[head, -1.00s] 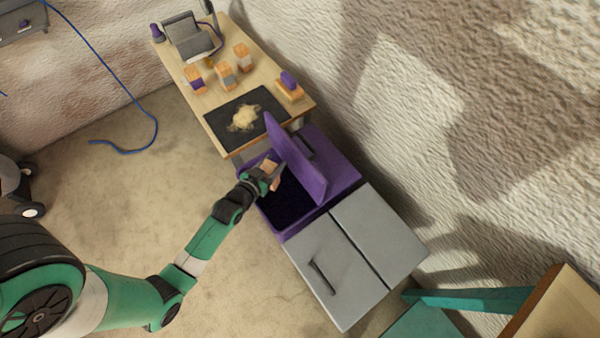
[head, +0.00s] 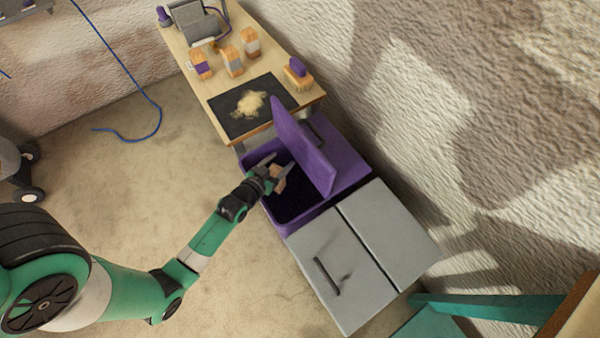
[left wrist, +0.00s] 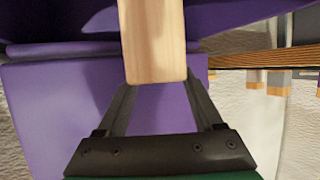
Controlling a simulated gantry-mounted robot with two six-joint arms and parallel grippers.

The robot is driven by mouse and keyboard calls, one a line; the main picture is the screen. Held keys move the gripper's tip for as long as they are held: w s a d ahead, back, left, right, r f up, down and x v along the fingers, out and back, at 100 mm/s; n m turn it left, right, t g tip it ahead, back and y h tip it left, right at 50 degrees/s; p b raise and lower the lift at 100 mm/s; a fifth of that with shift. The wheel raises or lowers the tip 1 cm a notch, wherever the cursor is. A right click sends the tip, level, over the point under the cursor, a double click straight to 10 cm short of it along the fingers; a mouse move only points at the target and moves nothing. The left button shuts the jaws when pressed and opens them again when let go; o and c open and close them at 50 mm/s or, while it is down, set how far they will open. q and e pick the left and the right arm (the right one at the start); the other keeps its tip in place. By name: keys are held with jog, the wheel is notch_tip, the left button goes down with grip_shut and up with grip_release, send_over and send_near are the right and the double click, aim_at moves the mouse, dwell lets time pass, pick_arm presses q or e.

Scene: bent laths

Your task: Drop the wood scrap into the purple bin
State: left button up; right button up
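The purple bin (head: 318,211) stands between the wooden table and the grey cabinets, with its lid (head: 302,148) raised and its dark inside showing. My left gripper (head: 277,172) is over the left part of the opening, beside the lid. The pale wood scrap (head: 279,184) is between its fingers. In the left wrist view the wood scrap (left wrist: 154,45) is a light bar, and both fingers slope in to its sides; their tips are hidden by it. Purple surfaces of the bin (left wrist: 60,100) fill much of that view. My right gripper is not in view.
The wooden table (head: 205,84) behind the bin carries a dark mat (head: 230,122) with a pale pile, several wooden blocks and a brush with a purple top (head: 298,72). Grey cabinets (head: 335,265) stand in front of the bin. Open floor lies left.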

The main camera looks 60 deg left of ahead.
pick_arm(q)
jog(key=shift+o, duration=1.4)
jog(key=p+v, duration=0.5)
jog(key=v, duration=0.6)
jog(key=shift+s, duration=0.25)
jog(key=shift+r, duration=0.1)
